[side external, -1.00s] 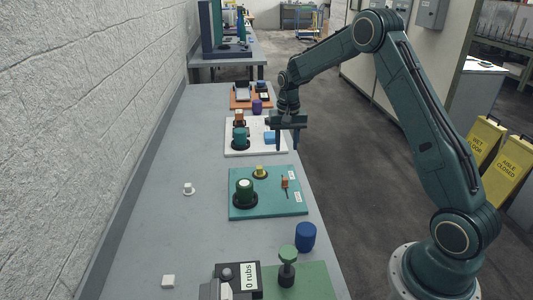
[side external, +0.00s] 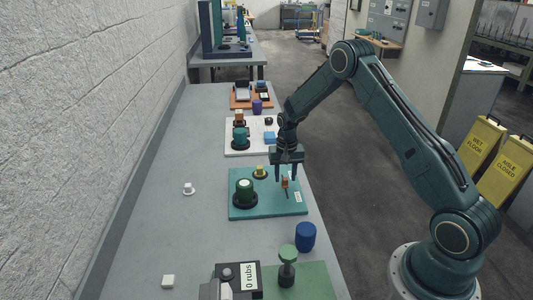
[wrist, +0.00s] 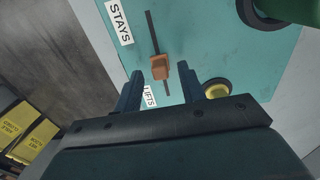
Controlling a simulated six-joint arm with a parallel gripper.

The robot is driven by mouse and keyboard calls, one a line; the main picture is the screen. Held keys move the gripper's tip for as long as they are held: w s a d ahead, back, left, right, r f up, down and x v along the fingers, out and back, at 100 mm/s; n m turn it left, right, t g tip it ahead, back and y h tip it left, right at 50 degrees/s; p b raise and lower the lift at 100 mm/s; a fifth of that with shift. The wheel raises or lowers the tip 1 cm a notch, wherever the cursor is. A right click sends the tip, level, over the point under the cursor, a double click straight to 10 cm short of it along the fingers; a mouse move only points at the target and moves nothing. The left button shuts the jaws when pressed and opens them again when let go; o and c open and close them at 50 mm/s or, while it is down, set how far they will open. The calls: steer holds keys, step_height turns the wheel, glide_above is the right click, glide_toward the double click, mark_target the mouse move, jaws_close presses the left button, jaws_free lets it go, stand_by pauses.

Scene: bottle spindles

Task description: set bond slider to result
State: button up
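The bond slider is a small orange-brown knob (side external: 285,182) on a thin dark track on the teal board (side external: 270,206). In the wrist view the knob (wrist: 160,67) stands part-way along the track, nearer the end by the "LIFTS" label (wrist: 149,97) than the end by the "STAYS" label (wrist: 119,22). My gripper (side external: 286,177) points down over the slider. In the wrist view its two fingers (wrist: 174,84) are apart, with nothing between them. I see no contact with the knob.
A dark green capped cylinder (side external: 245,191) and a yellow knob (side external: 260,171) share the teal board. A blue cylinder (side external: 305,236) and a "0 rubs" box (side external: 248,277) stand nearer the camera. A white board (side external: 234,150) lies beyond. The bench's left side is mostly clear.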

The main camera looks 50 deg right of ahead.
mark_target(282, 175)
steer(key=shift+f, duration=0.35)
jaws_close()
steer(key=shift+w+d, duration=0.1)
steer(key=shift+w+d, duration=2.25)
jaws_free()
steer(key=shift+r, duration=0.1)
